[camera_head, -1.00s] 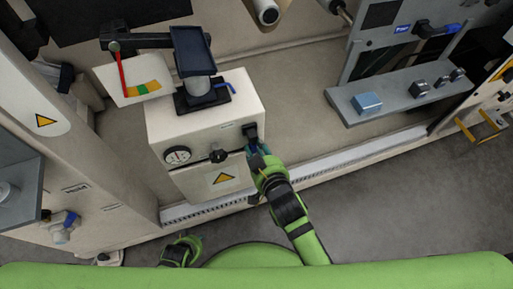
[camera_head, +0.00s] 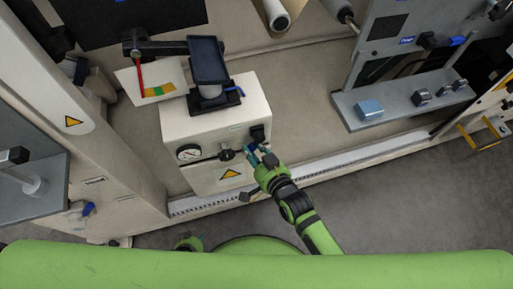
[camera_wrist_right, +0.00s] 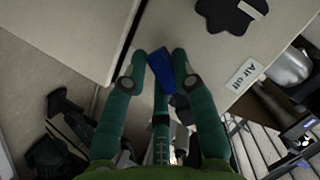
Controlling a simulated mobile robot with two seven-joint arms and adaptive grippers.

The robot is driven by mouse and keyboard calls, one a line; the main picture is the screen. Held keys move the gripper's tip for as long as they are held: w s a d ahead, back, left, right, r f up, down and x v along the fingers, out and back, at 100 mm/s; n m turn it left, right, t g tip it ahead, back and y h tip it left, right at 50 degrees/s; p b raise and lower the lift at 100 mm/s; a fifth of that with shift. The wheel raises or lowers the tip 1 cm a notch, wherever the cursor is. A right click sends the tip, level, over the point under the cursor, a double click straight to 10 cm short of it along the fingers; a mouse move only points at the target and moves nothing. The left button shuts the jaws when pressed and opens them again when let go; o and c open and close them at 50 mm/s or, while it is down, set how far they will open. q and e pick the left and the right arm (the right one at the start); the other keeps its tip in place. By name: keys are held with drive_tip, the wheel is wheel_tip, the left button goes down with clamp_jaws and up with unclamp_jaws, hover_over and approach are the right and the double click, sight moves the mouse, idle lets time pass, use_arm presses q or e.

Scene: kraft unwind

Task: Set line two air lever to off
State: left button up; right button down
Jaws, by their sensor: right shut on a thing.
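My right gripper (camera_head: 260,150) is at the lower right of the front of a cream cabinet (camera_head: 185,125), below a black fitting (camera_head: 258,133). In the right wrist view, the gripper (camera_wrist_right: 159,56) has its two green fingers on either side of a blue lever (camera_wrist_right: 159,70) and is shut on it. A label reading "Air off" (camera_wrist_right: 244,76) is on the panel to the right of the lever. In the head view, the hand mostly hides the lever. My left gripper (camera_head: 188,243) shows only partly at the bottom, behind my green body; its fingers are not clear.
The cabinet also bears a round gauge (camera_head: 189,152) and a black knob (camera_head: 227,154). Another blue-handled valve (camera_head: 88,208) is on the left machine, and a blue handle (camera_head: 455,40) is at upper right. A grey shelf (camera_head: 395,108) juts out at right. Grey floor is clear at lower right.

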use_arm(q)
drive_tip(key=shift+s, duration=0.35)
use_arm(e)
drive_tip(key=shift+a, duration=0.1)
drive_tip(key=shift+y, duration=0.3)
drive_tip(key=c, duration=1)
unclamp_jaws()
use_arm(q)
drive_tip(key=shift+s, duration=0.1)
drive_tip(key=shift+d, duration=0.1)
use_arm(e)
drive_tip(key=shift+s, duration=0.1)
drive_tip(key=v, duration=1.2)
drive_tip(key=shift+r, duration=0.1)
